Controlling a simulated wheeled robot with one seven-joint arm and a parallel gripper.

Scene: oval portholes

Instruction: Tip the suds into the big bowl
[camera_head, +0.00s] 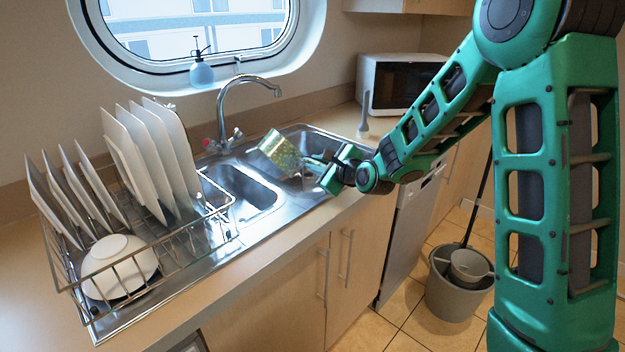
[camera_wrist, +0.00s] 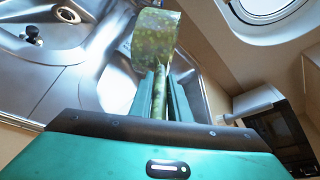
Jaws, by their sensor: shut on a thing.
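My gripper (camera_head: 322,172) is shut on the handle of a green speckled pan (camera_head: 280,152). In the wrist view the handle (camera_wrist: 160,92) lies between my fingers and the pan's body (camera_wrist: 155,38) is beyond them. The pan is held in the air over the left part of the big bowl (camera_head: 318,143), the right-hand basin of the steel sink. It looks strongly tilted. Its inside does not show clearly, so I cannot tell whether suds are in it. No suds are clearly visible in the big bowl, whose floor is partly hidden by pan and gripper.
The smaller bowl (camera_head: 252,192) is left of the big one. The tap (camera_head: 247,82) arches behind. A wire rack (camera_head: 155,250) with several plates and a white bowl (camera_head: 118,266) stands left. A microwave (camera_head: 395,80) is at back right; a grey bucket (camera_head: 450,300) is on the floor.

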